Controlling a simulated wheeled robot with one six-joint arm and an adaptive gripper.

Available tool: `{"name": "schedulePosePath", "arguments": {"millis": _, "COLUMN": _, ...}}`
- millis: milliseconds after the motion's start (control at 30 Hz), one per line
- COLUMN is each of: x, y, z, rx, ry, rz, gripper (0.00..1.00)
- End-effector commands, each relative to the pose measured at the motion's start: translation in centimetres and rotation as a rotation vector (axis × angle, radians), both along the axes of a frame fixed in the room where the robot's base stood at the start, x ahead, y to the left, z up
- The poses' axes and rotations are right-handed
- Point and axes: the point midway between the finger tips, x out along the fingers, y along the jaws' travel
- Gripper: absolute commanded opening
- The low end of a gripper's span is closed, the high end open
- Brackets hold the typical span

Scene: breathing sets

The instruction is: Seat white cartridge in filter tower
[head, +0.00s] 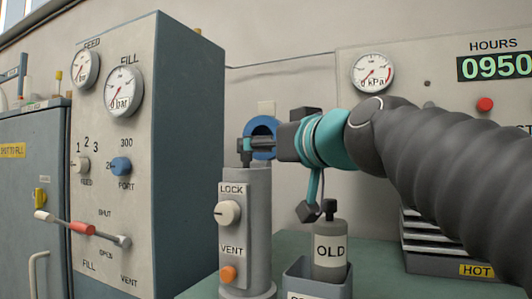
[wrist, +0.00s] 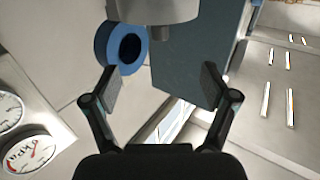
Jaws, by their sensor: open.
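The filter tower (head: 258,205) is a grey column with a LOCK knob and an orange VENT button, at the middle of the head view. A blue ring (head: 264,122) shows behind my gripper (head: 246,150), above the tower. The ring also shows in the wrist view (wrist: 106,50), with a dark hole. My gripper is open, with nothing between its fingertips (wrist: 157,88). A pale grey cylinder with a short stub (wrist: 157,10) is cut off by the wrist view's top edge. I cannot tell whether it is the white cartridge; no other candidate for it shows clearly.
A dark OLD cartridge (head: 329,262) stands upright in a grey bin (head: 305,281) right of the tower. A tall control panel (head: 150,170) with gauges and a lever stands left. A HOT-labelled rack (head: 440,262) sits right, below my arm. A kPa gauge (head: 373,72) hangs behind.

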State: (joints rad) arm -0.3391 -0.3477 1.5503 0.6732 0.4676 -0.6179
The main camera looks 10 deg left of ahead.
Motion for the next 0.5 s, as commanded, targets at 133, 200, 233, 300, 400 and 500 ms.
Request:
{"name": "schedulePosePath", "arguments": {"millis": 133, "x": -1.9, "y": -1.5, "z": -0.1, "rx": -0.001, "ry": -0.001, "rz": -0.003, "gripper": 0.85}}
{"name": "schedulePosePath", "arguments": {"millis": 200, "x": -2.5, "y": -1.9, "z": -0.1, "rx": -0.001, "ry": -0.001, "rz": -0.001, "gripper": 0.85}}
{"name": "schedulePosePath", "arguments": {"millis": 233, "x": -2.7, "y": -2.0, "z": -0.1, "rx": -0.001, "ry": -0.001, "rz": -0.001, "gripper": 0.85}}
{"name": "schedulePosePath", "arguments": {"millis": 300, "x": -3.0, "y": -2.2, "z": 0.0, "rx": -0.001, "ry": -0.001, "rz": -0.001, "gripper": 0.85}}
{"name": "schedulePosePath", "arguments": {"millis": 400, "x": -3.3, "y": -2.3, "z": 0.0, "rx": -0.001, "ry": 0.0, "rz": 0.0, "gripper": 0.85}}
{"name": "schedulePosePath", "arguments": {"millis": 500, "x": -3.3, "y": -2.4, "z": 0.0, "rx": -0.001, "ry": 0.0, "rz": 0.0, "gripper": 0.85}}
